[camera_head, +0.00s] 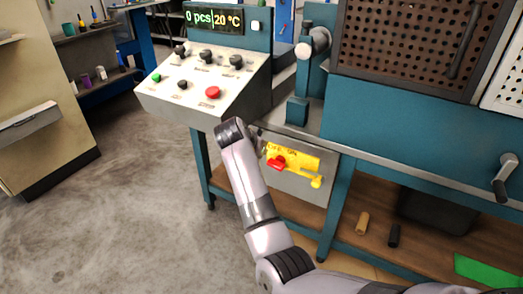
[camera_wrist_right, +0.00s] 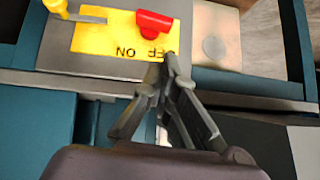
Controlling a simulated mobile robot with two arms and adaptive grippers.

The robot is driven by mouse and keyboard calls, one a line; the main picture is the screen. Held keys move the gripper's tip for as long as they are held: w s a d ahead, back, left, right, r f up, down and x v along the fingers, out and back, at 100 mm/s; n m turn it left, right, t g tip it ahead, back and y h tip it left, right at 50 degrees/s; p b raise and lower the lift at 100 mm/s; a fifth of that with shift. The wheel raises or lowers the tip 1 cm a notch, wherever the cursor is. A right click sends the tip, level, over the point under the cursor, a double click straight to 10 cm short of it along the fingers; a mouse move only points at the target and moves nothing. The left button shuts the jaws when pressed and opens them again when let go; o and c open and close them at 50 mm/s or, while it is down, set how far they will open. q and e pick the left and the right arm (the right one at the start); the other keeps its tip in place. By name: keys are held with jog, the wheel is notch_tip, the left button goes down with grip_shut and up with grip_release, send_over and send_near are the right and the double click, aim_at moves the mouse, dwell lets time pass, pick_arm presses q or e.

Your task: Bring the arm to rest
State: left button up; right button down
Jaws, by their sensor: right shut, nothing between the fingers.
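My right arm (camera_head: 250,195) reaches up from the bottom of the head view to the front of the blue machine. Its gripper (camera_wrist_right: 172,72) is shut and empty in the right wrist view, with the fingertips close together. The gripper is mostly hidden behind the wrist in the head view. It is close to a yellow switch plate (camera_head: 305,157), which carries a red handle (camera_head: 277,163). In the right wrist view the red handle (camera_wrist_right: 152,24) is just beyond the fingertips; whether they touch cannot be told. My left gripper is not in view.
A sloped control panel (camera_head: 205,85) with knobs and a red button stands just above my right wrist. Its display (camera_head: 213,18) reads "0 pcs" and "20 °C". A yellow lever knob (camera_head: 316,181) sticks out by the plate. The floor (camera_head: 110,210) at left is clear.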

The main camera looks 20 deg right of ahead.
jog(key=shift+f, duration=0.1)
dwell(0.3)
